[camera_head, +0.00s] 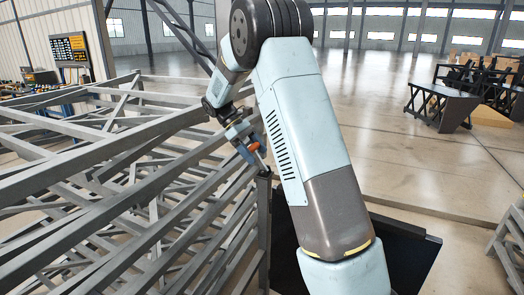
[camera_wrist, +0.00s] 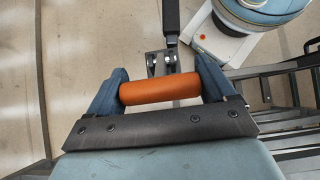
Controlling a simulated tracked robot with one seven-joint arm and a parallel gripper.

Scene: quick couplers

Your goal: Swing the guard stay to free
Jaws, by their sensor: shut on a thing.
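My gripper (camera_wrist: 161,75) is shut on an orange cylindrical grip (camera_wrist: 160,89), with one blue finger at each end of it. I take this grip to be part of the guard stay. Just beyond it in the wrist view are a small bracket with bolts (camera_wrist: 160,62) and a dark bar (camera_wrist: 171,22) running away from it. In the head view my gripper (camera_head: 243,134) is beside the top of a dark upright post (camera_head: 264,225), and a bit of the orange grip (camera_head: 253,146) shows. The stay's full length and its pivot are hidden.
A large grey lattice of steel frames (camera_head: 130,190) fills the left, close to my gripper. A dark flat panel (camera_head: 408,250) lies low behind my arm. Black frames (camera_head: 440,105) and boxes stand at the back right. The floor (camera_head: 390,130) between is open.

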